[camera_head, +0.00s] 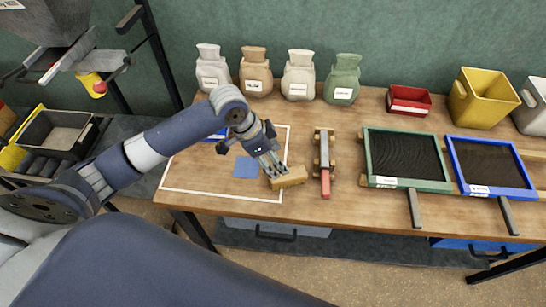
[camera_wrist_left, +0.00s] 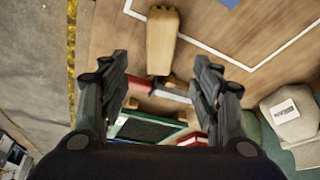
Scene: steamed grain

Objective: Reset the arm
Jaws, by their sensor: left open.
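My left gripper (camera_head: 273,168) reaches in from the left over the workbench, pointing down. In the left wrist view its two fingers (camera_wrist_left: 162,75) are spread apart with nothing between them. A light wooden block (camera_head: 289,178) lies on the bench close by the fingertips, near the corner of a white outlined rectangle. The block also shows in the left wrist view (camera_wrist_left: 162,38), beyond the fingertips. I cannot tell whether a finger touches it. My right gripper is not in view.
A red-handled tool (camera_head: 325,184) rests on wooden supports right of the block. Green-framed (camera_head: 405,185) and blue-framed (camera_head: 486,190) trays lie further right. Several sacks (camera_head: 298,76), a red bin (camera_head: 409,100) and a yellow bin (camera_head: 482,97) stand along the back. A blue square (camera_head: 245,167) lies inside the outline.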

